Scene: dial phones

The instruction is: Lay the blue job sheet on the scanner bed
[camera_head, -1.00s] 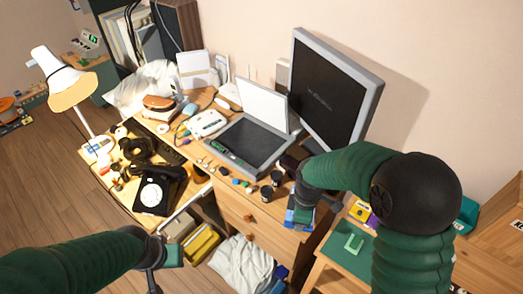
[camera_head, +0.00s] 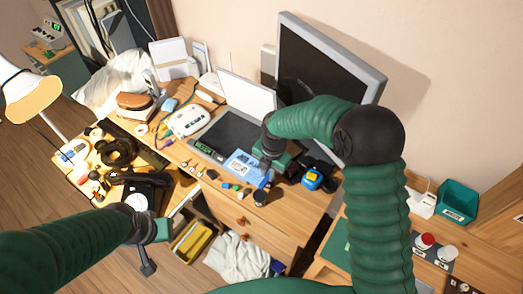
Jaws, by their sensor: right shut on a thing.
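The scanner (camera_head: 207,147) sits on the desk with its white lid (camera_head: 247,90) raised. Its dark bed (camera_head: 228,127) faces up. The blue job sheet (camera_head: 241,163) is at the front right part of the bed, partly hidden by my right gripper (camera_head: 262,172). My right gripper is shut on the sheet's right side. I cannot tell whether the sheet touches the glass. My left gripper (camera_head: 160,236) hangs in front of the desk, away from the scanner; its jaw opening cannot be made out.
A monitor (camera_head: 313,67) stands behind the scanner. A black dial phone (camera_head: 142,190), a white device (camera_head: 188,121) and small items crowd the desk's left. Dark jars (camera_head: 260,198) and a blue-and-yellow object (camera_head: 312,179) lie near my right gripper. A teal bin (camera_head: 457,201) stands at right.

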